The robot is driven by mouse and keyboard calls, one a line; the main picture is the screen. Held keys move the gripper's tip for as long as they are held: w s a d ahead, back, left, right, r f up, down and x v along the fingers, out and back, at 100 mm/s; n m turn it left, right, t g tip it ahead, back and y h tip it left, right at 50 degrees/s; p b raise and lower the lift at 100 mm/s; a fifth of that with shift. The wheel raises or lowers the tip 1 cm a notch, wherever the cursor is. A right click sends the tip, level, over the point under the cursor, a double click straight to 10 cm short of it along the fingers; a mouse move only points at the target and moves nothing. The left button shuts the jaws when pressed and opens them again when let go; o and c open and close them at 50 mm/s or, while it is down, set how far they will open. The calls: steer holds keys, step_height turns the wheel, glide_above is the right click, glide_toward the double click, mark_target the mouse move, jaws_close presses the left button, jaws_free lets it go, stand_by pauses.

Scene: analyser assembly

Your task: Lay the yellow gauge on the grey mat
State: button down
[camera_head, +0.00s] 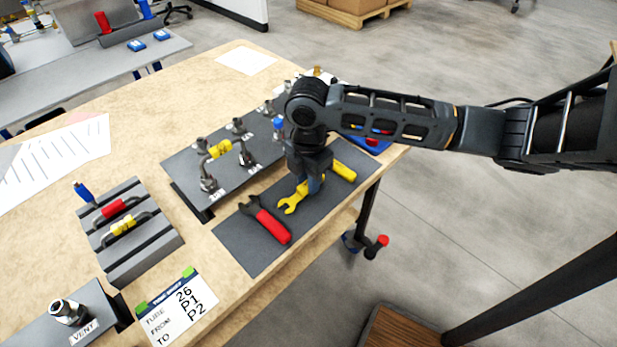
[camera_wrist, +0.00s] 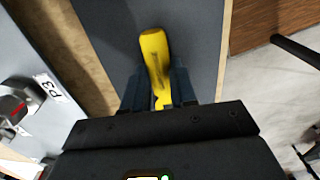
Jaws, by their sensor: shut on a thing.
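The yellow gauge (camera_head: 291,203) is a flat tool with an open forked end and a thick yellow handle (camera_head: 344,172). My gripper (camera_head: 315,184) points down over the grey mat (camera_head: 248,259) and is shut on the gauge's narrow middle. In the wrist view, the gauge's handle (camera_wrist: 155,55) sticks out beyond my fingers (camera_wrist: 160,90), over the mat (camera_wrist: 195,40). My gripper hides part of the gauge, and the forked end does not show in the wrist view. The gauge is at or just above the mat; I cannot tell whether it touches.
A red-handled tool (camera_head: 272,226) lies on the mat beside the gauge's forked end. A dark plate with several metal fittings (camera_head: 208,184) stands behind the mat. A grooved grey block (camera_head: 150,254) and a label card (camera_head: 178,312) are to the left. The table edge is close by.

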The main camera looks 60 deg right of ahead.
steer(key=shift+f, duration=0.45)
stand_by(0.3)
steer(key=c, duration=0.8)
jaws_free()
steer(key=shift+r, duration=0.1)
steer(key=shift+r+b, duration=0.45)
steer(key=shift+r, duration=3.4)
